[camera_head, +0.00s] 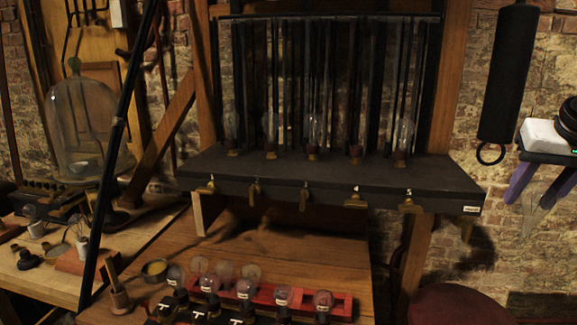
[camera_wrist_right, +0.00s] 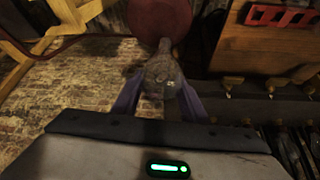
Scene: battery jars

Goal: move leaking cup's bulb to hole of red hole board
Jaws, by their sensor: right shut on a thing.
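My right gripper (camera_head: 528,202) is at the right edge of the head view, its purple fingers pointing down, right of the dark shelf (camera_head: 330,178). In the right wrist view, the right gripper (camera_wrist_right: 160,98) is shut on a clear glass bulb (camera_wrist_right: 163,72). The bulb is faint in the head view. The red hole board (camera_head: 340,301) lies on the wooden table at lower centre, with several labelled bulbs at it. Part of a red board (camera_wrist_right: 282,16) shows at the wrist view's upper right. I cannot tell which cup leaks. My left gripper is not in view.
The shelf has several brass taps (camera_head: 304,198) in front and upright bulbs (camera_head: 315,130) on top. A black cylinder (camera_head: 505,70) with a ring hangs near my right gripper. A dark red round seat (camera_head: 455,303) stands below. A glass bell jar (camera_head: 85,125) stands left.

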